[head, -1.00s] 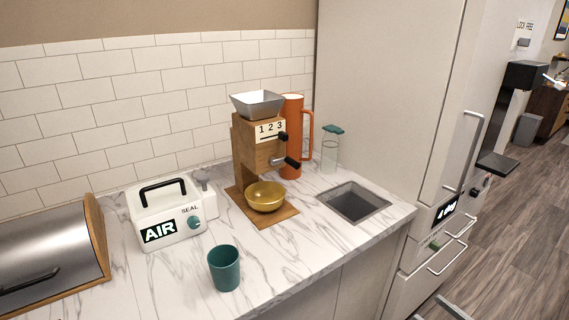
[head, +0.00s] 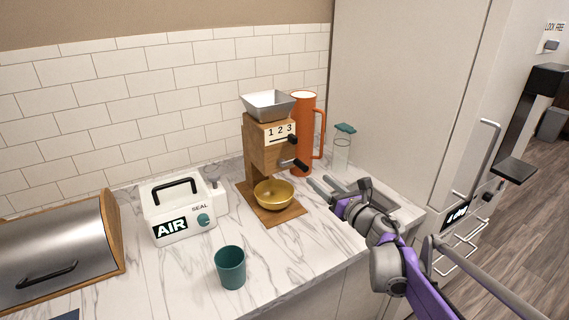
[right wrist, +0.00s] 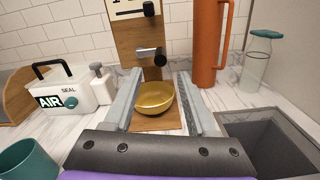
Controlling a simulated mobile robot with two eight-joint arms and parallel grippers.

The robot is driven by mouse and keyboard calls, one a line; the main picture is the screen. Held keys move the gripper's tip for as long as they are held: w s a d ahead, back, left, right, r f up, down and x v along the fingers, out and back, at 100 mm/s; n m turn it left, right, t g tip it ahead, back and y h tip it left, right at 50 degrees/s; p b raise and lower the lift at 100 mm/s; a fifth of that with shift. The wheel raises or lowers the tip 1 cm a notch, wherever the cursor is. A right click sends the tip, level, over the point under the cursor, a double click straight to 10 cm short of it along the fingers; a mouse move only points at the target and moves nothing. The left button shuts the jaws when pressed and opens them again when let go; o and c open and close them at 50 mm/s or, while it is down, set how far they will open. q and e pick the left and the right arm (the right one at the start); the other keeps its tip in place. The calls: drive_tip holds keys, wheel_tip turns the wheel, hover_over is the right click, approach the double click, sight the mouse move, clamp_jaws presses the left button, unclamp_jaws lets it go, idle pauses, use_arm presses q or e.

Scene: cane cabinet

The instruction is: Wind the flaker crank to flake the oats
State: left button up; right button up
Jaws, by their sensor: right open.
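The wooden flaker (head: 262,150) stands on the counter with a grey hopper on top and a "1 2 3" panel. Its crank (head: 293,163), a short metal arm with a black knob, sticks out on the right side. A gold bowl (head: 273,194) sits on the flaker's wooden base. My right gripper (head: 318,187) is open and empty, to the right of the bowl and lower than the crank, apart from it. In the right wrist view the crank (right wrist: 152,54) shows ahead, above and between the open fingers. My left gripper is not in view.
An orange pitcher (head: 303,140) stands close behind the flaker's right side, with a glass bottle (head: 343,148) beyond it. A white AIR sealer (head: 178,212) and teal cup (head: 230,267) stand to the left. A sink (right wrist: 268,140) lies at the right.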

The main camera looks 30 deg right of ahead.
sight(308, 171)
drive_tip(key=w, duration=0.6)
drive_tip(key=w+p, duration=0.1)
drive_tip(key=w, duration=0.3)
drive_tip(key=shift+a, duration=0.35)
clamp_jaws()
